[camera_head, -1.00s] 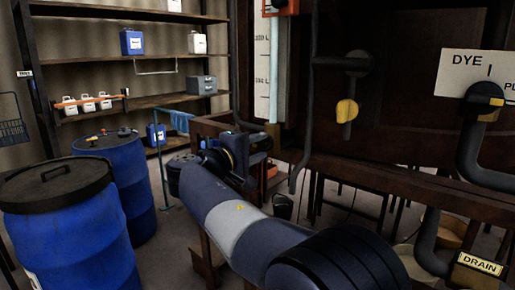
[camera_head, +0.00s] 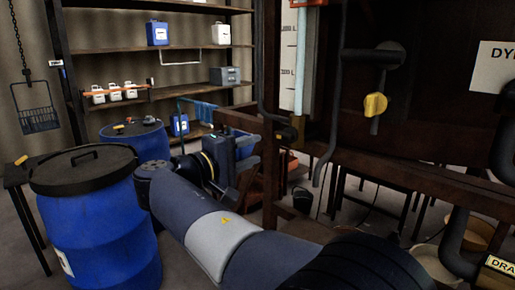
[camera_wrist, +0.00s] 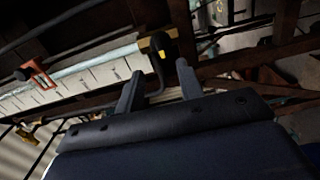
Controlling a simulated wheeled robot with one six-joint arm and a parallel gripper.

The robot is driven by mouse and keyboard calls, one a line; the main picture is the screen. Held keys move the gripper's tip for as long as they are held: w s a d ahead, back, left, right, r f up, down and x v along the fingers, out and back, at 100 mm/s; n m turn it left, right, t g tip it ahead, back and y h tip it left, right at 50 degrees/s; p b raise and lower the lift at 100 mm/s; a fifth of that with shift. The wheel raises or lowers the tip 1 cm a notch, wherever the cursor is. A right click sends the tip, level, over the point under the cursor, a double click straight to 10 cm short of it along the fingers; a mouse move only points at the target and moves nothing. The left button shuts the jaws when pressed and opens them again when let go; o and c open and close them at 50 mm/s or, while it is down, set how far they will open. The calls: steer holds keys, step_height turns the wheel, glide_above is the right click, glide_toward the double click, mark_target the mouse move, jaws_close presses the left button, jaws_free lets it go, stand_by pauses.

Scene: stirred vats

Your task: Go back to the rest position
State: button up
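My gripper (camera_wrist: 158,83) shows in the wrist view with its two dark fingers apart and nothing between them. Behind the fingers are a pale sight gauge with scale marks (camera_wrist: 95,75) and a dark pipe elbow. In the head view my arm reaches out from the lower right toward the middle left.
Blue drums (camera_head: 100,230) with dark lids stand at the left. A shelf (camera_head: 150,48) with jugs is behind. The dark vat with a yellow-handled valve (camera_head: 375,104) and a drain sign (camera_head: 505,266) fills the right. A black bucket (camera_head: 303,199) stands on the floor.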

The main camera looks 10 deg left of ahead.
mark_target(284, 138)
steer(key=shift+w, duration=0.15)
steer(key=x, duration=1)
steer(key=shift+w+d, duration=0.2)
steer(key=shift+d, duration=0.05)
steer(key=shift+s+a, duration=0.1)
